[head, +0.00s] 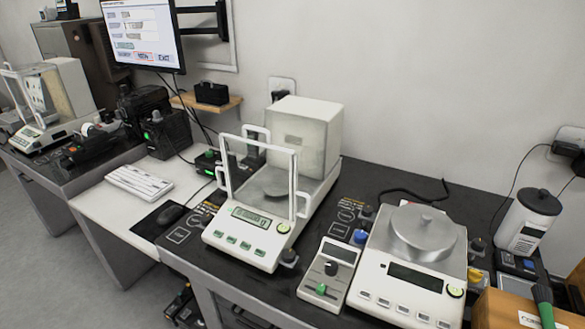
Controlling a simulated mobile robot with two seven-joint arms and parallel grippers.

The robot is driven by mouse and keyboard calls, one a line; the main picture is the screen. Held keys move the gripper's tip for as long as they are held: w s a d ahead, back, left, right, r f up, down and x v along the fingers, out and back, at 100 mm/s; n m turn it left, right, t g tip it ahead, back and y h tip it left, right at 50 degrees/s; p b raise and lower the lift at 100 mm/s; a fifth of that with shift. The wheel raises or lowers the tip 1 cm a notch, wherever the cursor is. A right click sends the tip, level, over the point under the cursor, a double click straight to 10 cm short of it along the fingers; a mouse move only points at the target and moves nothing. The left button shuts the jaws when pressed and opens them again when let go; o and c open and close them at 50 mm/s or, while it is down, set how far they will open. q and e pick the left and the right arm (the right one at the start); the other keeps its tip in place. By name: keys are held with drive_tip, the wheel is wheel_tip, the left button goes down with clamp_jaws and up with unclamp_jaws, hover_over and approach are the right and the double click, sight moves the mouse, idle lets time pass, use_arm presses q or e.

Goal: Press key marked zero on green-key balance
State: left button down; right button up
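The green-key balance (233,256) stands on the dark tabletop in the middle of the head view. It has a glass-sided draft shield with white frames and a round weighing pan (277,183) inside. Its front has a lit greenish display (250,217) and a row of several green keys (231,241). A round yellow-green mark sits right of the display. The lettering on the keys is too small to read, so I cannot tell which one is marked zero. Neither of my grippers is in view.
A second balance (408,290) with pale keys and a metal lidded pan stands to the right. A small control box (328,273) with a green knob sits between them. Another balance (45,128) is far left.

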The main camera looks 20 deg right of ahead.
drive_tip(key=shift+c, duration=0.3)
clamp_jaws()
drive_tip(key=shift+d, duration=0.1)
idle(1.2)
